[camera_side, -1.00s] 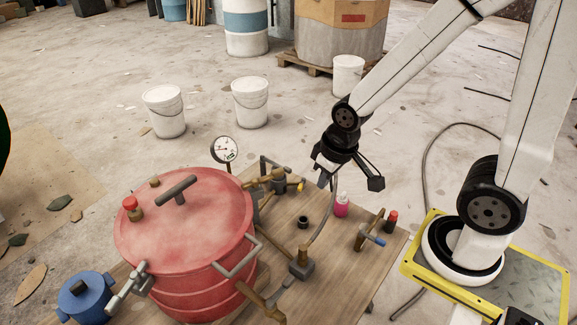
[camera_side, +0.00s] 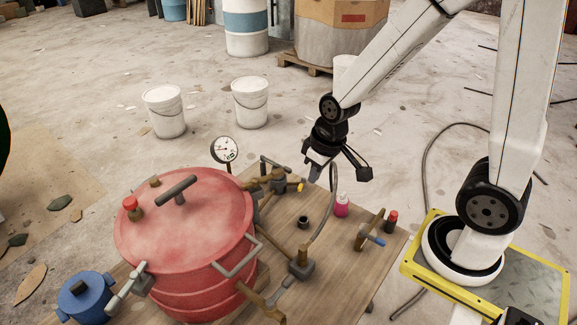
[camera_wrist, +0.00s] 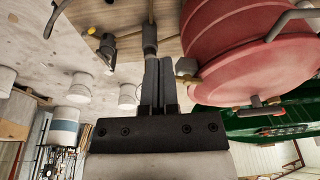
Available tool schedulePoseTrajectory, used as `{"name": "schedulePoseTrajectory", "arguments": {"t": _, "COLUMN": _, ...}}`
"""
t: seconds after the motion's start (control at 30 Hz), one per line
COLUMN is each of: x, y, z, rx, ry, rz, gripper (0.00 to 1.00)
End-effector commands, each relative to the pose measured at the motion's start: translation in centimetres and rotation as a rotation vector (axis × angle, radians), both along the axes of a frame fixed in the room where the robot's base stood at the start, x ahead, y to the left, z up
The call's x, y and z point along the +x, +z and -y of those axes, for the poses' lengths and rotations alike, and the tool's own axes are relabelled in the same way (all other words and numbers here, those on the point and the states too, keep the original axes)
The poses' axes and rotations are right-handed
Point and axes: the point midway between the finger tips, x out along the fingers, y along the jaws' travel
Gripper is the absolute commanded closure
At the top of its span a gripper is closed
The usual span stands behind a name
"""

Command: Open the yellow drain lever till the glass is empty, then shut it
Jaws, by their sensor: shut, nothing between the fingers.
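The yellow drain lever appears as a small yellow tip (camera_side: 300,187) on brass and grey fittings beside the red pot (camera_side: 185,225). A yellow tip (camera_wrist: 92,31) also shows at upper left in the wrist view. My gripper (camera_side: 309,176) is shut and empty, pointing down just above and right of the lever in the side view; I cannot tell the exact gap. In the wrist view its fingers (camera_wrist: 160,82) lie together, left of the red pot (camera_wrist: 255,45). I cannot make out the glass or its level.
A dial gauge (camera_side: 224,150) stands behind the fittings. A pink bottle (camera_side: 342,205), a black ring (camera_side: 303,222), a blue-tipped brass valve (camera_side: 371,232) and a red-capped bottle (camera_side: 391,222) stand on the wooden table (camera_side: 335,262). A grey hose (camera_side: 331,215) rises near my gripper.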

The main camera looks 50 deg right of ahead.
Motion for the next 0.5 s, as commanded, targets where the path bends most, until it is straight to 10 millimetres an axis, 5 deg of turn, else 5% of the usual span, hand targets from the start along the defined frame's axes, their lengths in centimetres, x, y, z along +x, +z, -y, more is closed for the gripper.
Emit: {"name": "schedulePoseTrajectory", "arguments": {"t": 0.5, "x": 9.5, "y": -5.3, "z": 5.7, "rx": 0.103, "ry": 0.099, "rz": 0.0, "gripper": 1.0}}
